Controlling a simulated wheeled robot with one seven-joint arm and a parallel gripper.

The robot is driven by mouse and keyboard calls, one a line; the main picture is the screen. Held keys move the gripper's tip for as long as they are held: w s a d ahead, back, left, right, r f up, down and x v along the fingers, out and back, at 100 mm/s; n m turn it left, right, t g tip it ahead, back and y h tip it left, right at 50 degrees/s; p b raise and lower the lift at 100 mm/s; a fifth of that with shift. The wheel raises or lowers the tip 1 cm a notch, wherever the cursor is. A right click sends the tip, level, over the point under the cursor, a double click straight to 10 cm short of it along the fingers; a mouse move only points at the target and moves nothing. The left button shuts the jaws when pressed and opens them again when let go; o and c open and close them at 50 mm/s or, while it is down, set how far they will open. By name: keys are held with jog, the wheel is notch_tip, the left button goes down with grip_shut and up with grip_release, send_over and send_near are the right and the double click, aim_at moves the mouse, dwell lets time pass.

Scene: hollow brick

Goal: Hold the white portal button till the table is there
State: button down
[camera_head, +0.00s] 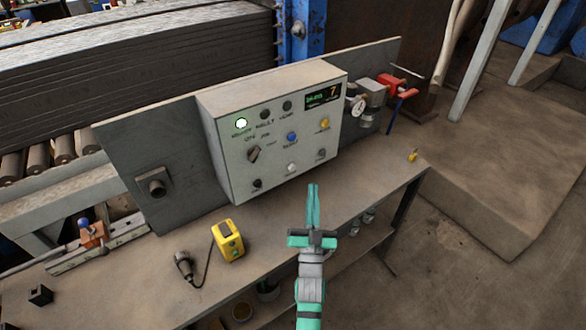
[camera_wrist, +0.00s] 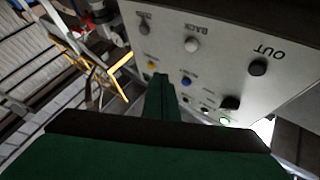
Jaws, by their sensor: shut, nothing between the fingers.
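The white button (camera_head: 291,168) sits low in the middle of the front of a grey control box (camera_head: 233,166). It also shows in the wrist view (camera_wrist: 191,44), upside down, between two dark buttons. My gripper (camera_head: 313,186) is shut and empty, its green fingers pointing up at the box. In the head view its tips are just below and right of the white button. In the wrist view the fingers (camera_wrist: 160,80) also appear apart from the button, which is fully visible. Which table the task means, I cannot tell.
The box also carries a lit green lamp (camera_head: 241,123), a blue button (camera_head: 291,137), a yellow button (camera_head: 324,123), a rotary knob (camera_head: 253,153) and a display (camera_head: 322,96). A yellow device (camera_head: 228,240) lies on the workbench at left. A red-handled valve (camera_head: 391,85) stands at right.

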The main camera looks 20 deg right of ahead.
send_near(292, 167)
jog(key=w+d+r, duration=0.3)
jog(key=shift+w+d, duration=0.3)
jog(key=shift+w, duration=0.1)
jog(key=shift+w, duration=0.15)
dwell(1.6)
jog(key=shift+w+a, duration=0.1)
jog(key=shift+w, duration=0.1)
